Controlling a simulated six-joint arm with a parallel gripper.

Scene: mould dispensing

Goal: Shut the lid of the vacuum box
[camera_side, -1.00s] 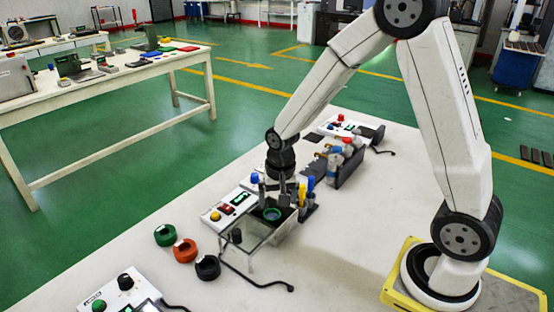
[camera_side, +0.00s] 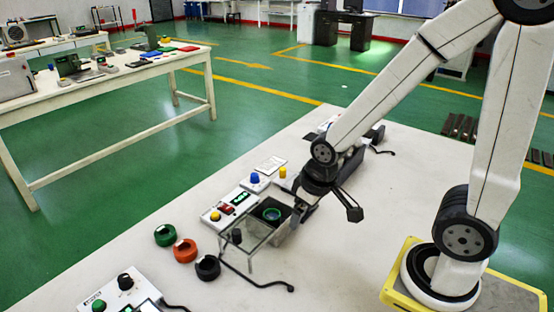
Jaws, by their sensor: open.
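The vacuum box (camera_side: 287,232) is a small grey open-topped box on the table, with a green ring-shaped mould (camera_side: 272,214) inside it. Its clear lid (camera_side: 262,240) stands open at the box's front left, with a dark knob (camera_side: 236,236) on it. My gripper (camera_side: 329,208) is open and empty, to the right of the box. One finger is close to the box's right edge, the other points out to the right. I cannot tell whether the near finger touches the box.
Green (camera_side: 165,235), orange (camera_side: 185,250) and black (camera_side: 207,268) rings lie left of the lid. The table's right front is clear.

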